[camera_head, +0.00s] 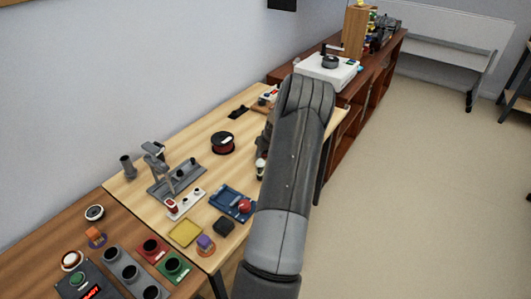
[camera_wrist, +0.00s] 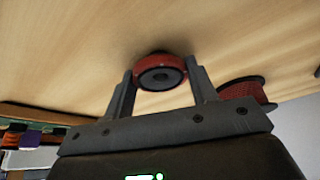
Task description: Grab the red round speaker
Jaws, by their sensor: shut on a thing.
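The red round speaker (camera_wrist: 148,64) has a red rim and a dark round face with a darker centre. In the wrist view it sits between the two fingers of my gripper (camera_wrist: 160,76), which is shut on it, one finger at each side. The pale wooden table top (camera_wrist: 60,60) is close behind it; I cannot tell whether the speaker touches it. In the head view my arm hides the speaker and most of the gripper.
A grey stand (camera_head: 177,178), a blue tray (camera_head: 231,202) and a yellow square (camera_head: 185,233) are nearby. A white device (camera_head: 327,70) stands beyond.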

